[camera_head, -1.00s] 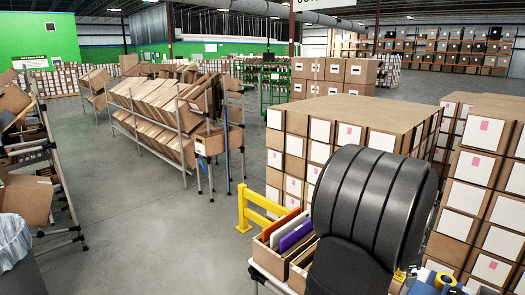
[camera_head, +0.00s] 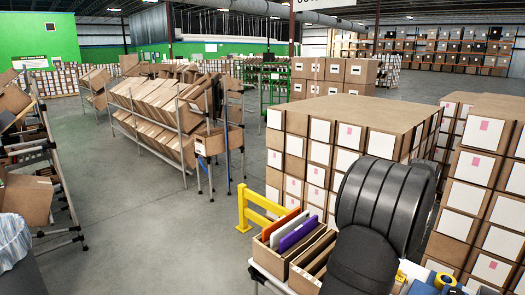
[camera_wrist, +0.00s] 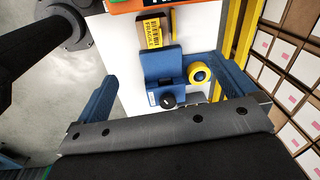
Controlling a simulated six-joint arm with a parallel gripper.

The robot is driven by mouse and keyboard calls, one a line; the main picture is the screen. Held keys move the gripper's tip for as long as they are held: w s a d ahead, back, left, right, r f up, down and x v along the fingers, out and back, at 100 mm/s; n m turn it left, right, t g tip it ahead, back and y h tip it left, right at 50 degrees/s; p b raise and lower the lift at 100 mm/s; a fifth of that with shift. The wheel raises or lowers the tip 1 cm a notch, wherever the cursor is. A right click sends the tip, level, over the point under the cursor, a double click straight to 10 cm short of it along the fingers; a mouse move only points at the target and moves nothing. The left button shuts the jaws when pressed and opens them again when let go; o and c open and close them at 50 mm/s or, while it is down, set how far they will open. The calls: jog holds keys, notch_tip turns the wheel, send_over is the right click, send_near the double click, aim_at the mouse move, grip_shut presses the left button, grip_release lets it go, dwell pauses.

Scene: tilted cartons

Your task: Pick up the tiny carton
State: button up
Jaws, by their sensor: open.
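In the wrist view, a small brown carton (camera_wrist: 154,32) with a yellow label marked FRAGILE lies near the top of a white work surface (camera_wrist: 120,50). It looks like the tiny carton; part of its outline is hard to make out. My gripper (camera_wrist: 165,80) is open, with its blue fingers wide apart at left and right. Nothing is held. The carton lies beyond the fingertips, above the gap between them. In the head view my black arm hides the gripper, and I cannot make out the carton there.
A blue tape dispenser (camera_wrist: 162,66) with a yellow roll (camera_wrist: 200,73) lies between the fingers and the carton. An orange object (camera_wrist: 140,4) lies just above the carton. A yellow rail (camera_wrist: 247,45) and stacked cartons (camera_wrist: 290,70) stand at the right. A file box (camera_head: 268,246) is left of my arm.

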jog(key=shift+r, duration=0.25)
jog(key=c, duration=0.4)
jog(key=shift+w, duration=0.1)
jog(key=shift+c, duration=0.2)
jog(key=shift+m+g, duration=0.8)
jog(key=shift+g, duration=0.1)
notch_tip(320, 180, down, 11)
jog(key=shift+a+r, duration=0.1)
jog(key=shift+r, duration=0.1)
jog(key=shift+f, duration=2.85)
